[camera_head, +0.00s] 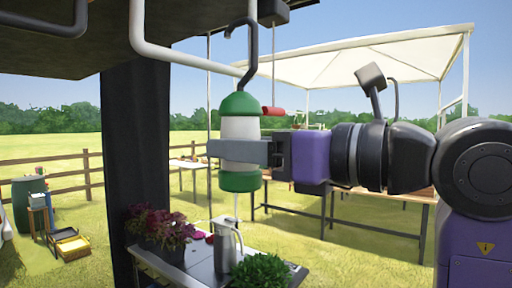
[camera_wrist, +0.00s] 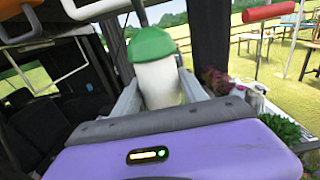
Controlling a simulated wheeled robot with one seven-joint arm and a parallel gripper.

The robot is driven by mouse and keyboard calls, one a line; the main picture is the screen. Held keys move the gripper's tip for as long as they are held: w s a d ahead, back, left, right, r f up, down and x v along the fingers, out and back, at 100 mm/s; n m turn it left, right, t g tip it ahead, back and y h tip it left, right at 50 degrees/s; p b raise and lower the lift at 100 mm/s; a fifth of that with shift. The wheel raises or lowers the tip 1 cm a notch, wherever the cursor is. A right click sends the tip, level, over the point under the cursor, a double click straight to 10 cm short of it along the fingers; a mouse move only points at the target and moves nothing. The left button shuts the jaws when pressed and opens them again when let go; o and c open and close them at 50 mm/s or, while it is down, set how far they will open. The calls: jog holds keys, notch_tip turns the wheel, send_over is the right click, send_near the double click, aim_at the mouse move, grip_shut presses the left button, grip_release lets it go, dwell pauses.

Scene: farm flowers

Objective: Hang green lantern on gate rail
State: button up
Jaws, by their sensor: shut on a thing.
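The lantern (camera_head: 240,130) has a green cap, a white middle and a green base. A dark hook (camera_head: 254,50) rises from its top and curls over to the left. My gripper (camera_head: 240,150) is shut around the white middle and holds the lantern upright in the air. In the wrist view the lantern (camera_wrist: 155,75) sits between my fingers (camera_wrist: 160,92). A white bent rail (camera_head: 185,58) hangs under the dark roof, and its right end passes by the hook. I cannot tell whether hook and rail touch. The rail also shows in the wrist view (camera_wrist: 95,8).
A dark post (camera_head: 137,140) stands left of the lantern. Below is a table (camera_head: 195,268) with pink flowers (camera_head: 160,224), a metal jug (camera_head: 226,245) and a green plant (camera_head: 262,272). A red cylinder (camera_head: 273,111) hangs behind the lantern. A white canopy (camera_head: 370,58) stands behind.

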jog(key=w+a+f+b, duration=0.1)
jog(key=w+a+f, duration=0.2)
jog(key=w+a, duration=0.1)
jog(key=shift+a+b, duration=0.35)
jog(key=shift+a, duration=0.2)
dwell(0.5)
jog(key=shift+f, duration=0.4)
dwell(1.0)
jog(key=o, duration=1.4)
jog(key=shift+c, duration=0.2)
jog(key=shift+o, duration=0.4)
jog(key=shift+o, duration=0.8)
